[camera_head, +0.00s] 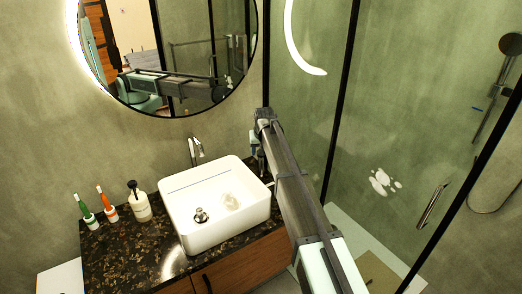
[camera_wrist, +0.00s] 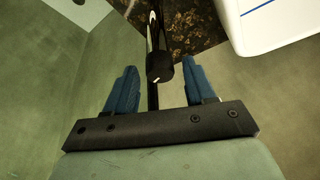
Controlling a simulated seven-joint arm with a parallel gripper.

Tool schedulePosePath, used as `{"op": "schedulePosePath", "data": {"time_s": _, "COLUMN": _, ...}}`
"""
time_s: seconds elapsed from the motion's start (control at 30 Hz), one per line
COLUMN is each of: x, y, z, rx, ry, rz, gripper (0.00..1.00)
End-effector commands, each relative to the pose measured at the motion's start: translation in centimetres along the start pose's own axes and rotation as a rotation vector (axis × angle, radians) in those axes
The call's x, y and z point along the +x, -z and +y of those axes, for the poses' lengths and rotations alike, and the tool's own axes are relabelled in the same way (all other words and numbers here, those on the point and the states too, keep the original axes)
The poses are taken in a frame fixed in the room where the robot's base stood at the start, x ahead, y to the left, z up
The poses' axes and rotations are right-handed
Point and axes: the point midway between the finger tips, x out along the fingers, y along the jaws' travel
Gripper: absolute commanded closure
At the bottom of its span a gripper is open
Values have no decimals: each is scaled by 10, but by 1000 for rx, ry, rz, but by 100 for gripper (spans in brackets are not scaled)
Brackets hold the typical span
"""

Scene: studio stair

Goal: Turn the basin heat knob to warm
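In the wrist view, a small dark round knob (camera_wrist: 160,71) with a short white mark on its face shows between my fingertips. I cannot read any setting beside the mark. My gripper (camera_wrist: 159,76) is open, with one blue finger on each side of the knob and visible gaps to both. How deep the knob lies between the fingers is unclear. In the head view, my gripper (camera_head: 257,152) is beside the back right corner of the white basin (camera_head: 178,218); the knob is not discernible there. A chrome faucet (camera_head: 195,150) stands behind the basin.
A black-framed glass shower panel (camera_head: 400,130) is right of my arm. A round mirror (camera_head: 170,45) hangs above.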

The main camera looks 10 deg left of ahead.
Motion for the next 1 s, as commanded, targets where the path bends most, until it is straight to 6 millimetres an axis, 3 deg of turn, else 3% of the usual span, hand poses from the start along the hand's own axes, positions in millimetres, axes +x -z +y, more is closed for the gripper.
{"op": "schedulePosePath", "data": {"time_s": 0.27, "x": 0, "y": 1, "z": 0, "rx": 0, "ry": 0, "rz": 2, "gripper": 42}}
{"op": "schedulePosePath", "data": {"time_s": 0.43, "x": -11, "y": 0, "z": 0, "rx": 0, "ry": 1, "rz": 3, "gripper": 42}}
{"op": "schedulePosePath", "data": {"time_s": 1.0, "x": -112, "y": 0, "z": 0, "rx": 0, "ry": 0, "rz": 3, "gripper": 42}}
